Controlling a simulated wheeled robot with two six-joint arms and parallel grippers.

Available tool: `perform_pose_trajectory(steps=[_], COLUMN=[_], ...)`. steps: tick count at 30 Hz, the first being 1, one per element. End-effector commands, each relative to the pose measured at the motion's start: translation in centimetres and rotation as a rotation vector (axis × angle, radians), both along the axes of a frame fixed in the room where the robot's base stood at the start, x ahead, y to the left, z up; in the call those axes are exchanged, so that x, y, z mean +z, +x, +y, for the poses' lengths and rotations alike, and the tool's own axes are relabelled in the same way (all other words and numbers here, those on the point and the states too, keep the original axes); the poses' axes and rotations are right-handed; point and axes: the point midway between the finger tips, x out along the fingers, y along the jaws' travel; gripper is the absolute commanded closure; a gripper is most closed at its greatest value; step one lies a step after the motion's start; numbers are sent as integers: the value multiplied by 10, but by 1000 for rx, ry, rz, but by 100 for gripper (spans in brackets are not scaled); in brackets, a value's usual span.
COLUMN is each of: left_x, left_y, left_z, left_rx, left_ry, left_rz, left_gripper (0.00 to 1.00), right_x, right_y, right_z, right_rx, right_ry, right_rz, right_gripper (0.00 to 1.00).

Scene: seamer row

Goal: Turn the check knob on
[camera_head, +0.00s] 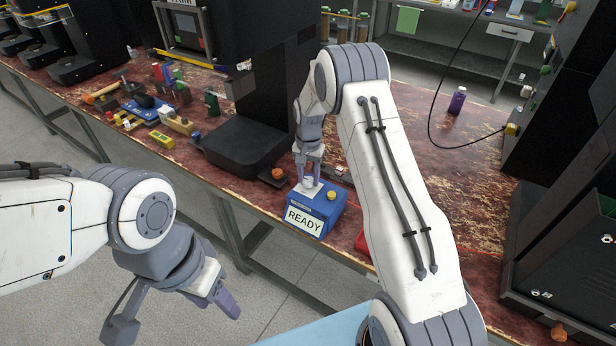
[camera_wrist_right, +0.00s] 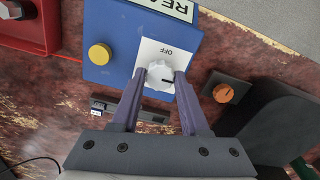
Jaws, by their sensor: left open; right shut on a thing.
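A blue box (camera_head: 317,213) with a READY label (camera_head: 304,222) stands near the front edge of the bench. It also shows in the right wrist view (camera_wrist_right: 115,25). The white check knob (camera_wrist_right: 160,74) sits on its white plate marked OFF (camera_wrist_right: 168,51); a dark pointer line on the knob points right in that view. My right gripper (camera_wrist_right: 159,72) is shut on the knob, one finger on each side. In the head view, my right gripper (camera_head: 308,178) mostly hides the knob. My left gripper (camera_head: 172,322) is open and empty, in front of the bench.
A yellow button (camera_head: 331,195) sits beside the knob on the box. An orange knob (camera_head: 278,174) is left of the box, by a black machine (camera_head: 250,147). A red box (camera_wrist_right: 28,25) is close by. Tools and a yellow item (camera_head: 162,139) lie further left.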

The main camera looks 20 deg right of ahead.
Motion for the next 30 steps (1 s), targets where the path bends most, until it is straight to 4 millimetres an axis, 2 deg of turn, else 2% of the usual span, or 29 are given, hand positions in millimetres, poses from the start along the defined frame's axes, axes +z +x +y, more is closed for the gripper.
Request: perform_pose_trajectory(steps=[18, 19, 21, 30], left_x=[0, 0, 0, 0], left_y=[0, 0, 0, 0], left_z=[0, 0, 0, 0], left_rx=[0, 0, 0, 0], left_ry=[0, 0, 0, 0], left_rz=[0, 0, 0, 0], left_gripper=[48, 48, 48, 48], right_x=[0, 0, 0, 0], right_y=[-2, -2, -2, 0], right_z=[-1, -1, -1, 0], right_rx=[-45, -45, -45, -43], right_ry=[0, 0, 0, 0], right_rz=[5, 5, 5, 1], right_gripper=[100, 51, 26, 26])
